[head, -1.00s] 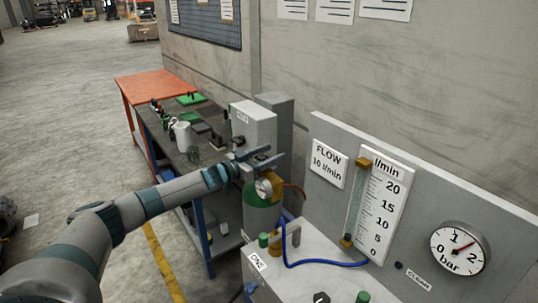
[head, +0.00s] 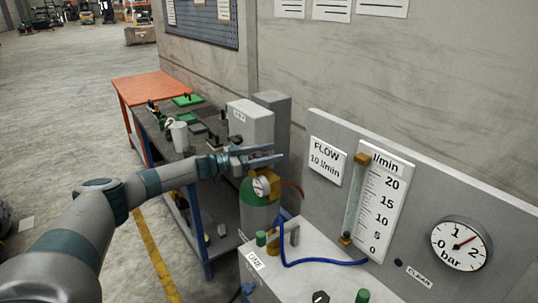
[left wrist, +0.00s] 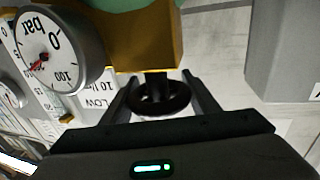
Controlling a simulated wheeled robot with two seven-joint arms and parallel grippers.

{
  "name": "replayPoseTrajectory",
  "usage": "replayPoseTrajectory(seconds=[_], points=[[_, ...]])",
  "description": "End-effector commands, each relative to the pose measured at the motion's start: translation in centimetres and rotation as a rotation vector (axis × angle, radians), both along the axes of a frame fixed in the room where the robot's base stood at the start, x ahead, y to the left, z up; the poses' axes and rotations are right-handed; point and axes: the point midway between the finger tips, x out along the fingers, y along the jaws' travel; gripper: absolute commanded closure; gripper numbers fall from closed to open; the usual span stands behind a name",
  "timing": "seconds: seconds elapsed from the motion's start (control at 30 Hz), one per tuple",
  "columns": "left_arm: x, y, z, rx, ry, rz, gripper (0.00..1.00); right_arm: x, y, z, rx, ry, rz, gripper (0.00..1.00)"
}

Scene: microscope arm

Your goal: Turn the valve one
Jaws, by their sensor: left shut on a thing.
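A green gas cylinder (head: 259,215) stands at the end of the workbench, with a brass valve block (head: 271,178) and a small round gauge (head: 260,186) on top. In the left wrist view, a black handwheel (left wrist: 160,97) sticks out of the brass block (left wrist: 150,45). My left gripper (head: 268,155) is at the cylinder top, its fingers on both sides of the handwheel, shut on it. The cylinder gauge (left wrist: 42,48) shows its red needle near the low end. A label "ONE" (head: 256,261) sits on the grey cabinet beside a green knob (head: 261,239). My right gripper is out of view.
A panel behind the cabinet carries a flow card (head: 328,162), a flow tube scale (head: 379,205) and a bar gauge (head: 459,244). A blue hose (head: 320,262) lies on the cabinet (head: 295,265). Grey boxes (head: 250,122) stand close behind my left gripper. The floor at left is open.

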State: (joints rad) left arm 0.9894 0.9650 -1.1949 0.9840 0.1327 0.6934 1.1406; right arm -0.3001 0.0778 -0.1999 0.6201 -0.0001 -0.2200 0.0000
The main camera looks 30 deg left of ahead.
Motion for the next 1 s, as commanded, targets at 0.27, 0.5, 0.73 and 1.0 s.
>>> replayPoseTrajectory(seconds=[0.27,0.5,0.73,1.0], points=[[0.0,0.0,0.1,0.000,-0.002,0.001,0.26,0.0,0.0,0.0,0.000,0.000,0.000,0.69],[0.0,0.0,0.1,0.000,-0.001,0.001,0.26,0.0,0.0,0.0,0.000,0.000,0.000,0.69],[-0.5,0.4,-0.1,0.001,-0.001,0.001,0.26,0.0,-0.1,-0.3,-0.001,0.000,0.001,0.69],[-3.0,2.4,-0.3,0.001,-0.001,0.003,0.26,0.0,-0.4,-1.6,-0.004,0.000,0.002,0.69]])
